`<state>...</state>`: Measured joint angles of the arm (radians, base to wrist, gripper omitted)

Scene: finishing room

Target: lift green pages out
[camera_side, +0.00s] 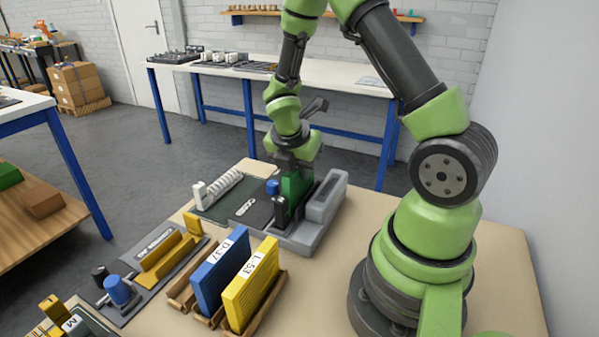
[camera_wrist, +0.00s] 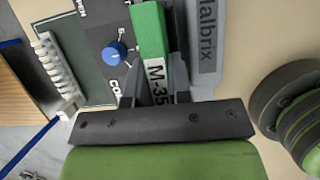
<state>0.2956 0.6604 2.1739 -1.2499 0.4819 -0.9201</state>
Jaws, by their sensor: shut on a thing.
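The green pages (camera_side: 294,188) are a thick upright block at the grey binding machine (camera_side: 305,236). In the wrist view the green pages (camera_wrist: 149,32) carry a white label reading M-35. My gripper (camera_side: 292,165) points down at the top of the block and is shut on it. In the wrist view the fingers of my gripper (camera_wrist: 160,92) lie on either side of the labelled end. The lower edge of the pages is partly hidden behind the machine's front parts, so I cannot tell whether it touches the machine.
A blue knob (camera_side: 272,187) and a white comb (camera_side: 222,186) are close by on the left. A punch-like tool (camera_side: 118,290) lies front left.

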